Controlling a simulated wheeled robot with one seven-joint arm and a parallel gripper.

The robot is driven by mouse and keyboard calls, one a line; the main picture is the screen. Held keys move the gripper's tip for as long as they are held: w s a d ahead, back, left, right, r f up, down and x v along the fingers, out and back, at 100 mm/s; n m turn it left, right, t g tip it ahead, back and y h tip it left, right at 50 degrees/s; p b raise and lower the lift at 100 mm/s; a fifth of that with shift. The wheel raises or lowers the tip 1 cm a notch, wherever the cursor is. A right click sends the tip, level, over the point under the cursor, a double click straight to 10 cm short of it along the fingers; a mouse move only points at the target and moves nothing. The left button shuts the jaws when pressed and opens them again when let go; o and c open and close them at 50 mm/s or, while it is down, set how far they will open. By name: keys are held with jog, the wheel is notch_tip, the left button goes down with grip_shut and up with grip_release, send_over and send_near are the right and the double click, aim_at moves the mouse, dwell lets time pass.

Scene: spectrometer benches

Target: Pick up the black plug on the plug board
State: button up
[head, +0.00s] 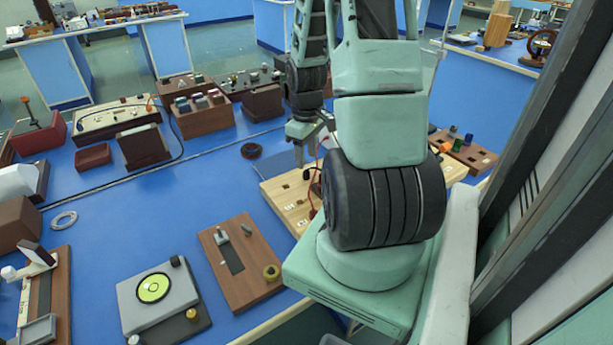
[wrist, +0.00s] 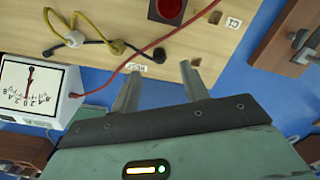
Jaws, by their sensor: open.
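The light wooden plug board (head: 285,195) lies on the blue bench beside my arm, partly hidden by it in the head view. In the wrist view the board (wrist: 215,45) fills the upper part. The lead runs from a pale connector (wrist: 75,40) with a yellow cable. My gripper (wrist: 160,70) is open and empty, its fingers apart near the board's lower edge. In the head view my gripper (head: 302,148) is over the board.
A red cable (wrist: 150,50) crosses the board in front of my fingers, to a white meter (wrist: 30,92) at left. A red round part in a dark frame (wrist: 168,9) is at the top. A brown board (head: 240,265) and grey instrument (head: 165,298) stand nearer on the bench.

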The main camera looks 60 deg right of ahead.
aim_at(307, 172)
jog(key=shift+f, duration=2.75)
grip_shut()
